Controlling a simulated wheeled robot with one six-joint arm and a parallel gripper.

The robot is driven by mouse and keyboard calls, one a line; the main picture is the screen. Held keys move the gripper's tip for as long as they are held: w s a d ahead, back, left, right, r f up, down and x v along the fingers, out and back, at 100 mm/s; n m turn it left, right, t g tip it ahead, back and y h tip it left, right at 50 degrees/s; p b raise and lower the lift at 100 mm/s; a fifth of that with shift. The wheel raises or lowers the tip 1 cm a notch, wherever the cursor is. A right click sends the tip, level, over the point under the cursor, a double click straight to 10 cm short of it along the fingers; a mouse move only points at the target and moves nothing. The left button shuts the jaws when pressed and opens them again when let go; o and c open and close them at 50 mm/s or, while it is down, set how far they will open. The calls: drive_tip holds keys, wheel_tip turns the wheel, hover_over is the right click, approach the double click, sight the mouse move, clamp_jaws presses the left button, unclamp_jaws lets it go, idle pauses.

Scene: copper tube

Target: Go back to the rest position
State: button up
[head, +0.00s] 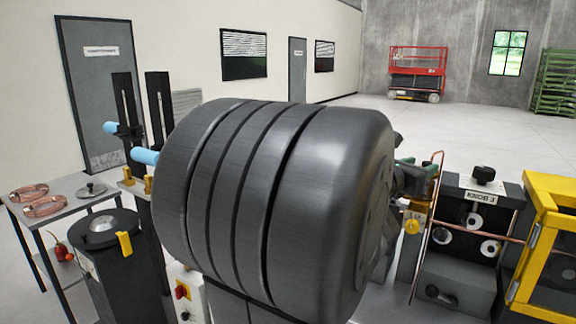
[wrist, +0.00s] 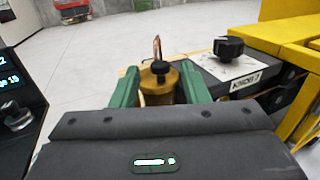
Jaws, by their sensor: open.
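My gripper (wrist: 159,70) has two green fingers, spread apart, in the wrist view. A brass fitting with a small black knob (wrist: 160,84) shows between the fingers; I cannot tell whether they touch it. In the head view my arm hides most of the gripper, and a little green shows just right of the arm. A thin copper tube (head: 427,225) rises beside the machine block there, and a horizontal length runs right from the block. A copper-coloured tip (wrist: 157,48) stands up beyond the fitting in the wrist view.
A dark block with a black knob (head: 484,174) and rollers stands right of my gripper. A yellow guard frame (head: 541,240) is at the far right. A table (head: 60,222) with copper coils (head: 44,206) and a black canister (head: 112,255) are at left.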

drive_tip(key=shift+x, duration=0.95)
drive_tip(key=p, duration=0.2)
drive_tip(key=m+g+h+p, duration=0.1)
drive_tip(key=p, duration=0.2)
drive_tip(key=shift+w+a+r+g, duration=0.1)
drive_tip(key=shift+a+r+g, duration=0.1)
drive_tip(key=shift+a+g, duration=0.1)
